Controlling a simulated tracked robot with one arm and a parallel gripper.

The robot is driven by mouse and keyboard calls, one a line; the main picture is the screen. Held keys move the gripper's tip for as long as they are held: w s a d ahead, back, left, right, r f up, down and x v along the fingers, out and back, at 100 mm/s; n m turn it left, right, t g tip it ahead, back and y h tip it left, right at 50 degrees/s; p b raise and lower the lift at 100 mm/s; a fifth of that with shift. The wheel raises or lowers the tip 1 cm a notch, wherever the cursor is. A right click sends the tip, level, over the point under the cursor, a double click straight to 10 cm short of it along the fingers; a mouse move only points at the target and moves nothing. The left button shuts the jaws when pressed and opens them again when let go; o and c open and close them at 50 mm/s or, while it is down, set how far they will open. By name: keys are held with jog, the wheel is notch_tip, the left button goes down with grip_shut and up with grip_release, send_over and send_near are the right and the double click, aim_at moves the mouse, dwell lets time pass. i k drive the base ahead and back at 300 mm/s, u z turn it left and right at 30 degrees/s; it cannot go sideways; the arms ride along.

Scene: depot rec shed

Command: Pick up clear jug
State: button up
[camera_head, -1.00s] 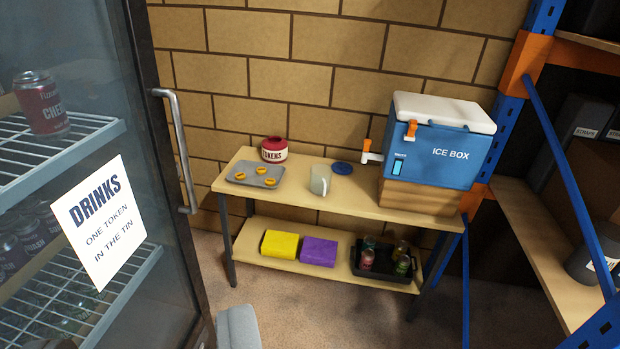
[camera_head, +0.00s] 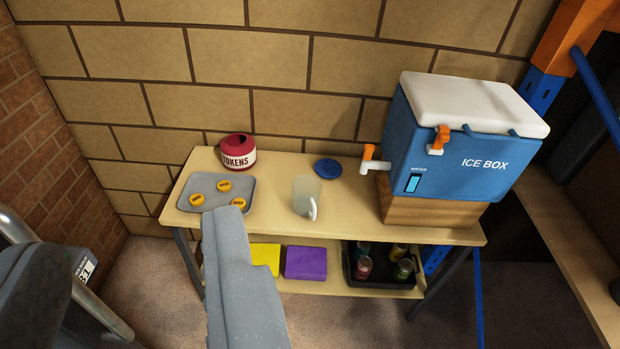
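The clear jug (camera_head: 306,196) stands upright on the upper board of the wooden table (camera_head: 270,219), near its middle. Its pale handle faces the front right. A grey, stepped part that looks like my gripper (camera_head: 240,285) rises from the bottom of the picture. Only this one part is clear, so I cannot tell the finger spacing. Nothing shows held in it.
Left of the jug are a grey tray (camera_head: 212,204) with yellow tokens and a red tokens pot (camera_head: 237,152). A blue disc (camera_head: 328,168) lies behind it. The blue ice box (camera_head: 455,145) stands right, its tap jutting left. A metal bar (camera_head: 95,305) crosses the lower left.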

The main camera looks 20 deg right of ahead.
aim_at(307, 189)
jog(key=z, duration=0.05)
jog(key=i, duration=1.1)
jog(key=z, duration=0.1)
